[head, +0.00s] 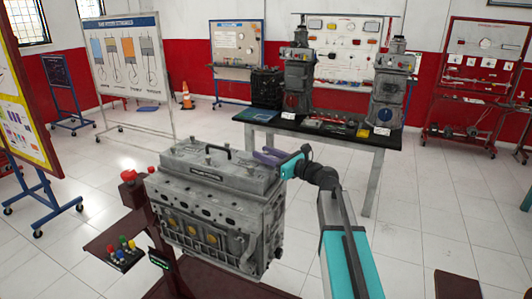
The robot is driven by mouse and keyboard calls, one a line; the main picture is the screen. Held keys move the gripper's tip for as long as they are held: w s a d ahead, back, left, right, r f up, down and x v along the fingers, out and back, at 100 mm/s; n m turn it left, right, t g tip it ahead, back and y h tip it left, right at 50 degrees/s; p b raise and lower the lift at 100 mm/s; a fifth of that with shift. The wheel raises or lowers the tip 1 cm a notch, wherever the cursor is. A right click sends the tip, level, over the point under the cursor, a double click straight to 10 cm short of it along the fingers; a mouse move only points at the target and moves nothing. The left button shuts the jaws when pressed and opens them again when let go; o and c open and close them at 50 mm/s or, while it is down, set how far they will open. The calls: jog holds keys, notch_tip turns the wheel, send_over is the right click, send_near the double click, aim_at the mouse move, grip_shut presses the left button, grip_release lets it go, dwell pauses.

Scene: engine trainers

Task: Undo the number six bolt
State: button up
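A grey engine (215,205) stands on a dark red stand in the middle of the head view. Its cylinder head (200,172) has a black handle and several small bolts or studs on top. No number can be read on any bolt, so I cannot tell which one is number six. My gripper (262,157), with purple fingers, is at the right rear end of the cylinder head. It overlaps the head's edge in this view; I cannot tell if it touches. The fingers are too small to tell whether they are open or shut, and I see nothing held.
A tray with coloured knobs (124,252) and a red button (128,176) sit left of the engine. A table (340,136) with other engines and parts stands behind. Display boards (129,58) stand along the left and back. An orange-white cone (187,95) is behind. Open white floor lies at right.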

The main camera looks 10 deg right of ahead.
grip_shut()
jog(key=shift+w+n+g+y, duration=0.2)
jog(key=shift+n+g+y, duration=0.4)
jog(key=shift+y, duration=0.1)
jog(key=shift+n+g+y, duration=1)
jog(key=shift+g, duration=0.2)
jog(key=shift+n+g+y+p, duration=0.3)
jog(key=shift+n+g+y, duration=0.9)
jog(key=shift+n+g, duration=0.85)
jog(key=shift+g, duration=0.85)
jog(key=shift+s+a+n+g, duration=0.1)
jog(key=shift+s+n+g, duration=0.15)
jog(key=shift+g, duration=0.15)
